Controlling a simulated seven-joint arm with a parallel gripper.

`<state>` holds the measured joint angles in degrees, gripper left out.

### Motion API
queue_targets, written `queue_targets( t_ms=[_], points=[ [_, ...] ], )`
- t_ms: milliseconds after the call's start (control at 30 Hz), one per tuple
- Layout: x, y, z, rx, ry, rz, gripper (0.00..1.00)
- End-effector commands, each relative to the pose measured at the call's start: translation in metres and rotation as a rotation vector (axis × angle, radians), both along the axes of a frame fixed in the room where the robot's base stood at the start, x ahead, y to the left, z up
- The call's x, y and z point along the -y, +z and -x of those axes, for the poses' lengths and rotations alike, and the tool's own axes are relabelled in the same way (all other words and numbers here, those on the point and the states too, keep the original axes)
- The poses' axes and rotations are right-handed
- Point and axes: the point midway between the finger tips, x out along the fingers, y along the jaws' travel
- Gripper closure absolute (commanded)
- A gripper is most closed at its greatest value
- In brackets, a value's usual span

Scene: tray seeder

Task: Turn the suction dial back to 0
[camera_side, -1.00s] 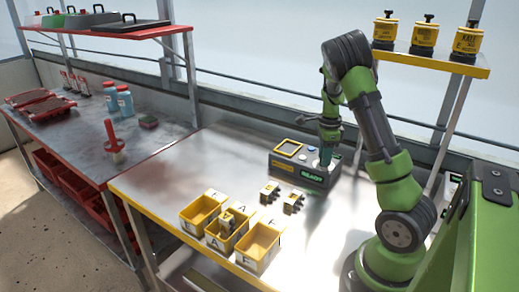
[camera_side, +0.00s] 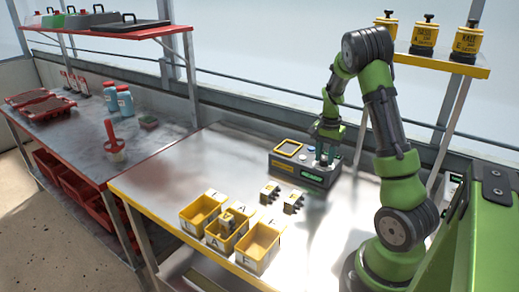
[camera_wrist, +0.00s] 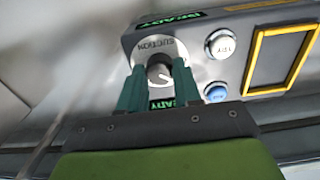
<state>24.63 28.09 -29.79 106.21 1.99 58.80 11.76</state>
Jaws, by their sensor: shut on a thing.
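The suction dial (camera_wrist: 160,70) is a dark knob on a pale round plate marked SUCTION, on the grey control box (camera_wrist: 205,70). In the wrist view my gripper (camera_wrist: 159,74) has its two green fingers closed on either side of the knob. The dial's number and pointer cannot be read. In the side view the control box (camera_side: 283,167) stands toward the back of the steel table, and my gripper (camera_side: 322,160) reaches down onto its right part, hiding the dial.
The box also has a white button (camera_wrist: 221,44), a blue button (camera_wrist: 215,93) and a yellow-framed panel (camera_wrist: 284,60). Yellow bins (camera_side: 258,251) stand at the front edge. Yellow canisters (camera_side: 424,37) sit on the shelf.

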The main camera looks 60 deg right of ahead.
Motion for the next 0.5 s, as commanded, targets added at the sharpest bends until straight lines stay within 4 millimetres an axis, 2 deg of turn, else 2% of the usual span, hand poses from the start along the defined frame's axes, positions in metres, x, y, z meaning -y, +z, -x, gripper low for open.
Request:
queue_targets(
  t_ms=[500],
  points=[
    [0.0011, 0.0001, 0.0003, 0.0, 0.461, 0.003, 0.97]
  ],
)
